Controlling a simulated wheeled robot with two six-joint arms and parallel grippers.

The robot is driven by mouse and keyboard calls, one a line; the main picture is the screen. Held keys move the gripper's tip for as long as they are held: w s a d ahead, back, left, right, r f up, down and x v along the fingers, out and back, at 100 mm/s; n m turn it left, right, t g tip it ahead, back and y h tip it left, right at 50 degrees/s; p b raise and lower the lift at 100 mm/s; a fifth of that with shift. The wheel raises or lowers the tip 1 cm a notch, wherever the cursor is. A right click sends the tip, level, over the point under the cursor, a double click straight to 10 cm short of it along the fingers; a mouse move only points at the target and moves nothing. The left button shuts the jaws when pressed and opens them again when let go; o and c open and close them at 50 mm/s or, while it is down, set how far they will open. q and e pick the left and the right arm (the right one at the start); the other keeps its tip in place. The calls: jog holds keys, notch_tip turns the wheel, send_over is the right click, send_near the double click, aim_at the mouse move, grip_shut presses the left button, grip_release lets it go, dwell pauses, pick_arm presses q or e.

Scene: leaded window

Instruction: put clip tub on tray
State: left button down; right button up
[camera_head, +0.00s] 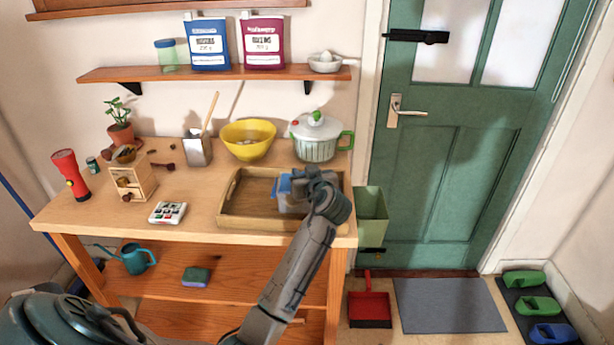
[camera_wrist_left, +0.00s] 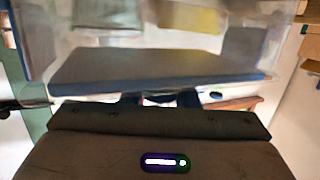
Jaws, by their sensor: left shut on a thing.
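The clip tub (camera_head: 286,192) is a small translucent tub with blue on it. It shows over the right part of the wooden tray (camera_head: 230,194) on the workbench, partly hidden by my left gripper (camera_head: 312,184). My left gripper is shut on the tub. In the left wrist view the clear-walled tub (camera_wrist_left: 165,68) with a dark, blue-edged panel fills the area in front of the gripper. I cannot tell whether the tub touches the tray floor. My right gripper is in neither view.
Behind the tray stand a yellow bowl (camera_head: 248,138) and a lidded green-striped pot (camera_head: 318,140). A small drawer box (camera_head: 133,181) and a calculator-like device (camera_head: 168,212) are to the left. A green bin (camera_head: 371,212) stands beyond the bench's right end.

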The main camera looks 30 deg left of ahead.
pick_arm(q)
jog(key=shift+w, duration=0.6)
jog(key=shift+w+f+p, duration=0.15)
jog(key=shift+w+p, duration=0.05)
jog(key=shift+p, duration=0.15)
notch_tip(320, 180, down, 2)
jog(key=shift+f+p, duration=0.1)
jog(key=shift+p, duration=0.45)
jog(key=shift+f, duration=0.55)
jog(key=c, duration=1.1)
grip_release()
jog(key=shift+f, duration=0.1)
